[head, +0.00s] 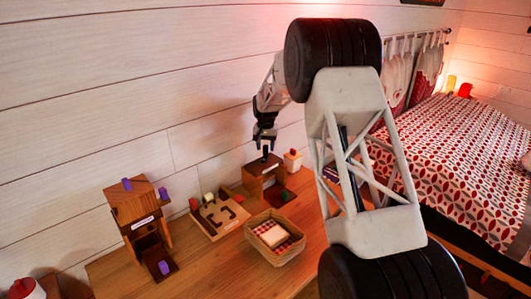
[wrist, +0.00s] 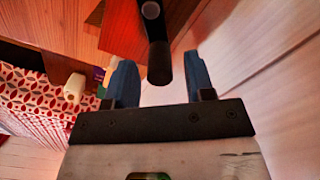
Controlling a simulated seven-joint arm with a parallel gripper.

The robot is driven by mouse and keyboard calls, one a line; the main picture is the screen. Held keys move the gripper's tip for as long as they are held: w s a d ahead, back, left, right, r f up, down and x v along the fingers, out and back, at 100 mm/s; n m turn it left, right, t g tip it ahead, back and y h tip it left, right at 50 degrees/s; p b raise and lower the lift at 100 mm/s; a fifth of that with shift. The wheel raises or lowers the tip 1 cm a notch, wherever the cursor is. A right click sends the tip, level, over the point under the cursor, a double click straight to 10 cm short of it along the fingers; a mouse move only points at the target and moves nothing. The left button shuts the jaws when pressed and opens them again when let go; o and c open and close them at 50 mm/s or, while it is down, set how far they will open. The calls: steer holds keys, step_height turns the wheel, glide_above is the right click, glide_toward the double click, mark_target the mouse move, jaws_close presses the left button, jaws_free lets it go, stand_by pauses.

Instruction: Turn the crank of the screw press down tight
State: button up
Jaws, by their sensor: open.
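The screw press (head: 255,181) is a brown wooden frame with a small white label, standing on the table near the wall. Its dark crank handle (head: 265,154) sticks up from the top. My gripper (head: 264,146) is right above the press, pointing down at the handle. In the wrist view, the black handle (wrist: 159,63) of the crank lies between the two blue fingers of my gripper (wrist: 161,72). The fingers are open, with a gap on each side of the handle. The press's reddish wood (wrist: 128,30) shows behind it. The screw below the crank is hidden.
A wicker basket (head: 286,254) with a checked cloth stands in front of the press. A wooden tray (head: 215,228) and a wooden stand (head: 133,205) with purple blocks are to the left. A white jar (head: 293,161) stands right, near the wall. My arm hides the table's right side.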

mark_target(265, 158)
steer(key=shift+f, duration=1.55)
steer(key=c, duration=0.9)
steer(key=shift+a+n, duration=0.15)
steer(key=shift+n, duration=0.25)
